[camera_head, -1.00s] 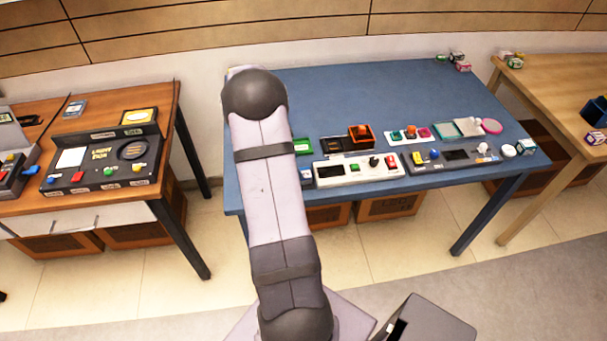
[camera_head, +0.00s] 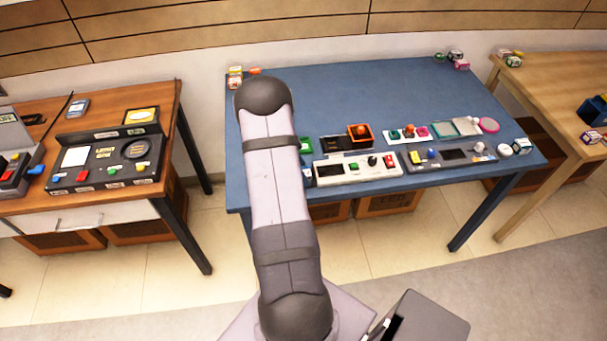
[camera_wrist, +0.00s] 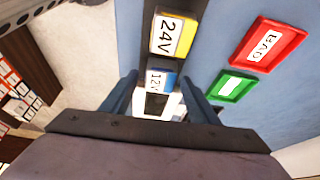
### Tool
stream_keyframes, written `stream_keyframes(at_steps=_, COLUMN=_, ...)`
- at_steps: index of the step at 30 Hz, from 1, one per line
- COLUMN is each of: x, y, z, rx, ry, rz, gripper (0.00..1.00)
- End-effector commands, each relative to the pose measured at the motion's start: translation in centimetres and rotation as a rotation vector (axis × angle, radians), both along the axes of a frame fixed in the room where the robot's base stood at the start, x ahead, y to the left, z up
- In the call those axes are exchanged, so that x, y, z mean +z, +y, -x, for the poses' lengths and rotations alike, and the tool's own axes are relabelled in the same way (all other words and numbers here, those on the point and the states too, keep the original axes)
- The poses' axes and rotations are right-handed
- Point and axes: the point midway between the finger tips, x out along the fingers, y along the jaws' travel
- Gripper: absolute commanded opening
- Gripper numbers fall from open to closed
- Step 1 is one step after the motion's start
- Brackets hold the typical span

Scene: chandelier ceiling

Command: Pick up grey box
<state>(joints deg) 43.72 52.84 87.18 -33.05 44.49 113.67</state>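No thing that I can surely call the grey box shows. In the wrist view my gripper (camera_wrist: 158,92) has its two fingers apart. Between and just beyond them lie a box with a blue "12V" label (camera_wrist: 160,77) and a white piece with a dark square (camera_wrist: 156,104). A yellow "24V" box (camera_wrist: 172,36) lies farther up. I cannot tell whether the fingers touch anything. In the head view my arm hides the gripper.
A red "BAD" tray (camera_wrist: 268,44) and a green tray (camera_wrist: 236,85) lie right of the fingers. On the blue table (camera_head: 340,90) several control panels line the front, including a white one (camera_head: 357,169). Small boxes (camera_head: 236,77) stand at its back left corner. The table's middle back is clear.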

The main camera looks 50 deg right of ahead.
Motion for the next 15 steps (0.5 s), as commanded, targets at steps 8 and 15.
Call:
stream_keyframes(at_steps=8, x=0.04, y=0.0, z=0.0, rx=0.001, ry=0.0, rz=0.0, gripper=0.13)
stream_keyframes(at_steps=15, x=0.26, y=-0.01, z=-0.03, rx=0.001, ry=0.0, rz=0.001, gripper=0.12)
